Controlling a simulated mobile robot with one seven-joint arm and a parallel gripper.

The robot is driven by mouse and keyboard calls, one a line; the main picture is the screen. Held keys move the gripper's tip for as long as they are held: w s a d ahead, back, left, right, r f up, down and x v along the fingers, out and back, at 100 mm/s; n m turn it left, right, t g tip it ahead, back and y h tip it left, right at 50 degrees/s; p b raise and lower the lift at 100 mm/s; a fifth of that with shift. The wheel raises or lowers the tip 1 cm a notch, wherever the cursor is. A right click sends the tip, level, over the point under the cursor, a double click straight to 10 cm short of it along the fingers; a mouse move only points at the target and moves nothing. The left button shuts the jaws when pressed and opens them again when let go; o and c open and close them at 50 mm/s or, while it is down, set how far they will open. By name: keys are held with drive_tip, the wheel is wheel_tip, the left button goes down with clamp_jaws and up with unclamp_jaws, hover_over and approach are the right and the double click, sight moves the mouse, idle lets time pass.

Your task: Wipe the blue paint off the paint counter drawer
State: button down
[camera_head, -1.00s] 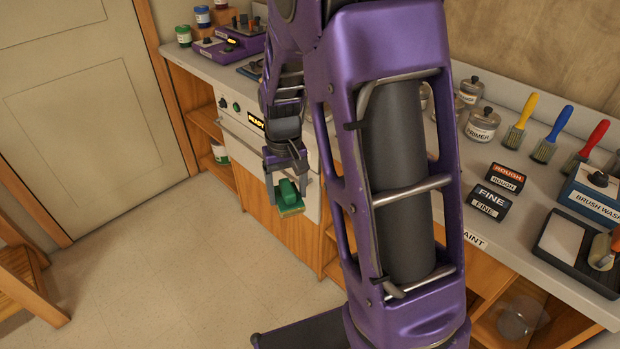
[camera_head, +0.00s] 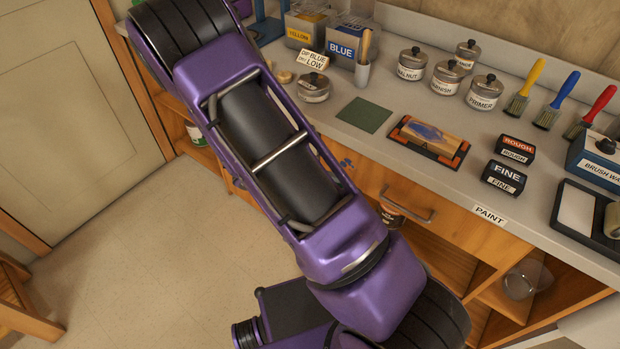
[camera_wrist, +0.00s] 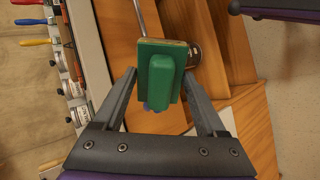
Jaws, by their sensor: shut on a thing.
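The paint counter drawer (camera_head: 455,222) is a wooden front with a metal bar handle (camera_head: 408,206), below the counter's PAINT label. A small blue patch (camera_head: 346,162) shows on the wood left of the handle, beside my arm, which hides part of the front. In the wrist view my gripper (camera_wrist: 160,76) is shut on a green block (camera_wrist: 158,52) with a raised grip and a tan pad edge. The block is in front of the drawer wood (camera_wrist: 115,35); contact cannot be told. A bit of blue shows just below the block. The head view hides my gripper behind my arm.
The counter (camera_head: 440,175) holds a framed board with a blue smear (camera_head: 430,133), a green sheet (camera_head: 364,115), sanding blocks (camera_head: 504,178), lidded pots, brushes and paint bins. Open shelves lie below the drawer, with a clear bowl (camera_head: 527,278).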

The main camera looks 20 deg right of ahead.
drive_tip(key=w+a+f+n+t+h, duration=0.35)
drive_tip(key=w+n+t, duration=0.4)
drive_tip(key=t, duration=0.35)
drive_tip(key=x, duration=0.6)
drive_tip(key=shift+f+p, duration=0.2)
drive_tip(key=shift+p, duration=0.15)
drive_tip(key=shift+w+d+m+h, duration=0.15)
drive_tip(key=shift+w+d, duration=0.05)
drive_tip(key=shift+d, duration=0.25)
drive_tip(key=shift+w+d+m+h, duration=0.1)
drive_tip(key=shift+w+d, duration=0.05)
drive_tip(key=shift+d, duration=0.3)
